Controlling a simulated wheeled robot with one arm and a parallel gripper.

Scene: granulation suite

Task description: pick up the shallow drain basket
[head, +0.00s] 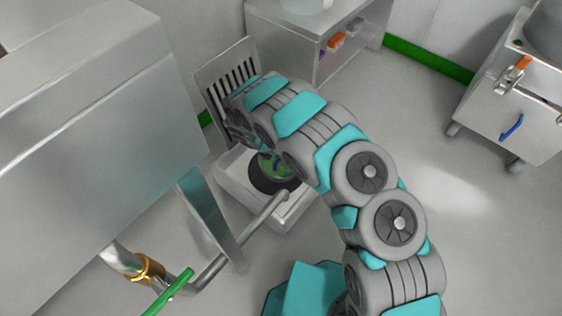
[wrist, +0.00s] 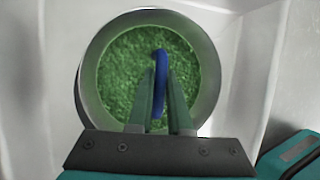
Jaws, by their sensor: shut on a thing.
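The shallow drain basket (wrist: 92,72) is round, with a grey rim, a green grainy inside and a blue handle (wrist: 162,66) standing up at its middle. In the wrist view my gripper (wrist: 161,85) is shut on this blue handle, its two fingers on either side of it. In the head view the basket shows partly as a small green round (head: 280,164) over a dark ring in a white square floor basin (head: 232,183). My arm covers much of it there, and the fingertips are hidden. I cannot tell whether the basket is clear of the basin floor.
A slotted metal grate (head: 226,70) leans upright behind the basin. A pipe (head: 262,208) reaches over the basin from the left. A large steel machine (head: 110,150) stands at left, a steel cabinet (head: 285,45) behind, and a wheeled cart (head: 500,110) at right. The right floor is clear.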

